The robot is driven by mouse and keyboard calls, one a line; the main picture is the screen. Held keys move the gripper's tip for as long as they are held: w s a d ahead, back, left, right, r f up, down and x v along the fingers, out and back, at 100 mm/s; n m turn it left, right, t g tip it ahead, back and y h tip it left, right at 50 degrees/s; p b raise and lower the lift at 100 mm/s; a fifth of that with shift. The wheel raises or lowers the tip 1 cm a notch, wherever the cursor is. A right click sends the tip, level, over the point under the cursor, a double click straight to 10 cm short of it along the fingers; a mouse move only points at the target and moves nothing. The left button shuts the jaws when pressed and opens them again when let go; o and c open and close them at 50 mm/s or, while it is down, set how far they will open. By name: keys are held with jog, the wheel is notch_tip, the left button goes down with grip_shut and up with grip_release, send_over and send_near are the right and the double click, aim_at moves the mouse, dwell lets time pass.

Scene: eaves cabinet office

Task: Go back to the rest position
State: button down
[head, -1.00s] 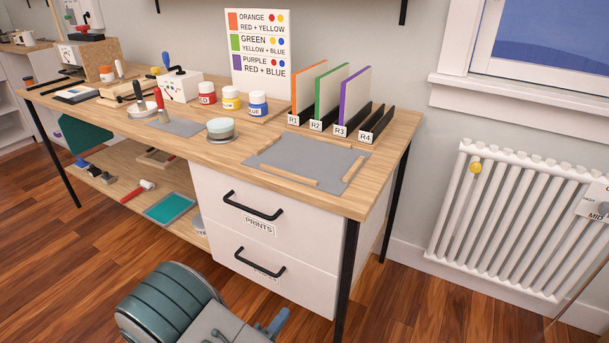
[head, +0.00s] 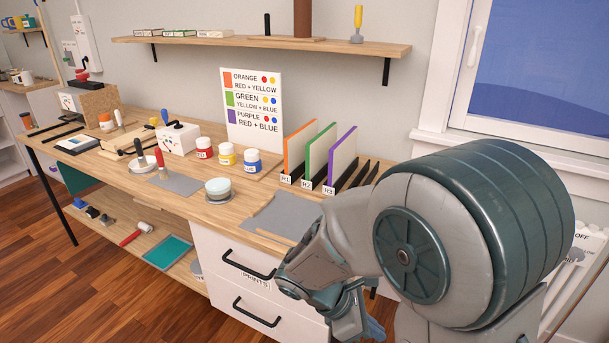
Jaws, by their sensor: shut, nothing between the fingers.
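My arm fills the lower right of the head view, in front of the desk's right end. My gripper (head: 368,326) is low at the bottom edge of the view, in front of the desk drawers. It is shut with nothing held, and partly cut off by the frame edge. The wooden desk (head: 255,222) stands behind it, with a grey mat (head: 280,215) on its right part, partly hidden by my arm.
A rack holds orange (head: 298,150), green (head: 318,155) and purple (head: 342,160) panels. Paint jars (head: 227,155), a colour chart (head: 251,110) and tools stand on the desk. A shelf (head: 270,42) hangs above. A radiator (head: 583,245) is at right. Floor at lower left (head: 60,290) is clear.

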jog(key=s+d+r+m+t+y+p, duration=0.1)
jog(key=r+m+y+p, duration=0.3)
jog(key=r+m, duration=0.5)
jog(key=s+r+m+t+y+p, duration=0.2)
jog(key=s+r+m+y+p, duration=0.1)
jog(key=r+m, duration=0.6)
notch_tip(320, 180, up, 2)
jog(key=y+p, duration=0.1)
jog(key=p, duration=0.1)
jog(key=shift+s+d+t+y+p, duration=0.3)
jog(key=shift+s+d+p, duration=0.05)
jog(key=shift+s, duration=0.05)
